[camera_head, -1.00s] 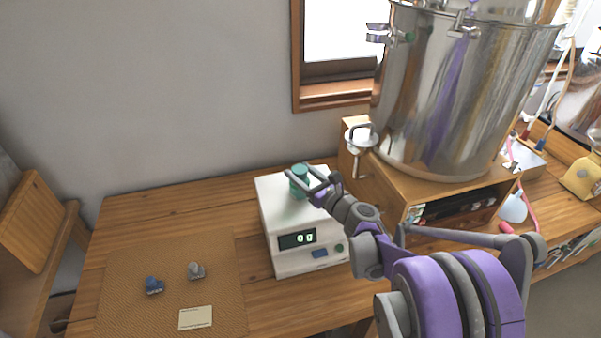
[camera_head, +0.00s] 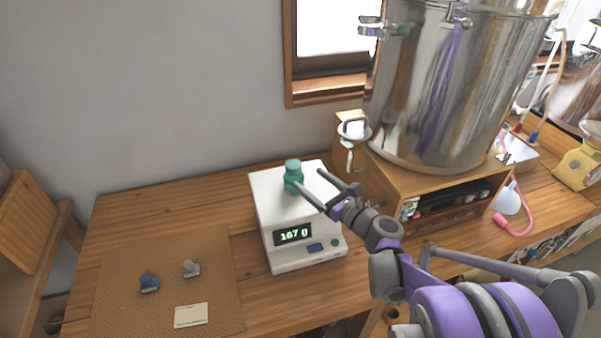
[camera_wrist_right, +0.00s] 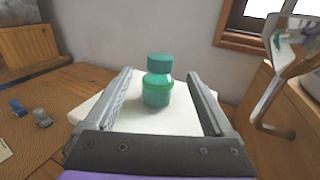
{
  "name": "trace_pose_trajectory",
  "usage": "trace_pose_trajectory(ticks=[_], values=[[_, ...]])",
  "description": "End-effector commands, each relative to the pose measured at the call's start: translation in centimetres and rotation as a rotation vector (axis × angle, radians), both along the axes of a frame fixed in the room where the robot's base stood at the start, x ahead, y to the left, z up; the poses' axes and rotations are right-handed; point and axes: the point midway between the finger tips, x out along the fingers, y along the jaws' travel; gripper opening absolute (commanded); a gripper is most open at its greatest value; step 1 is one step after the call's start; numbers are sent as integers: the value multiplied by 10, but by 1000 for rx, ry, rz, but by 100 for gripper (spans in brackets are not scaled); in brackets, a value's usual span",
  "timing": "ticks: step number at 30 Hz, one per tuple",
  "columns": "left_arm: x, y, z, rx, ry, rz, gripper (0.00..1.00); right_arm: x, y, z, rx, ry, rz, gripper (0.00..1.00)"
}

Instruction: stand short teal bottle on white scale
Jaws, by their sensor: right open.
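The short teal bottle (camera_head: 293,177) stands upright on the top plate of the white scale (camera_head: 270,221), whose display reads 167 g. My right gripper (camera_head: 312,186) is open, its fingers pointing at the bottle from the right. In the right wrist view the bottle (camera_wrist_right: 157,80) stands on the white scale plate (camera_wrist_right: 130,121), beyond and between the open fingers (camera_wrist_right: 160,92), with clear gaps on both sides. My left gripper is not in view.
A blue stopper (camera_head: 149,283) and a grey stopper (camera_head: 190,268) sit on a woven mat (camera_head: 219,255) with a paper card (camera_head: 191,315). A large steel pot (camera_head: 447,95) stands on a wooden box right of the scale.

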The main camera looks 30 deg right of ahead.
Motion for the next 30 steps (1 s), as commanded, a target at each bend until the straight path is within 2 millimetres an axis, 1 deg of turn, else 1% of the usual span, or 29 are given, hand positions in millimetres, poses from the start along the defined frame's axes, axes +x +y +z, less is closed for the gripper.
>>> trace_pose_trajectory(ticks=[1,3,6,9,13,15,17,20,21,23,24,26,27,29,30], values=[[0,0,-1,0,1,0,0,-11,-3,0,-1,0,-5,88],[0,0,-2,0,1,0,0,-22,-5,0,0,0,-4,88],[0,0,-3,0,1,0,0,-34,-6,0,0,0,-3,88],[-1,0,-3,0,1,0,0,-40,-7,0,0,0,-2,88],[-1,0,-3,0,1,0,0,-42,-6,0,-3,2,2,88],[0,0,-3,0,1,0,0,-42,2,-2,-38,13,17,88],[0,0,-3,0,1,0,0,-42,17,-7,-116,38,51,88],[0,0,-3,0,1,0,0,-48,62,-25,-371,104,169,88],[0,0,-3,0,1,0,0,-55,85,-35,-513,131,239,88],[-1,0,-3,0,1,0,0,-69,117,-52,-750,161,365,88],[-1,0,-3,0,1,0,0,-82,137,-64,-917,172,459,88],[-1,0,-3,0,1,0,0,-103,160,-81,-1164,172,604,88],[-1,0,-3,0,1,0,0,-119,171,-91,-1329,162,705,88],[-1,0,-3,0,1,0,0,-143,183,-105,-1571,130,862,88],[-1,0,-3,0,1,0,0,-158,187,-113,-1725,100,967,88]])
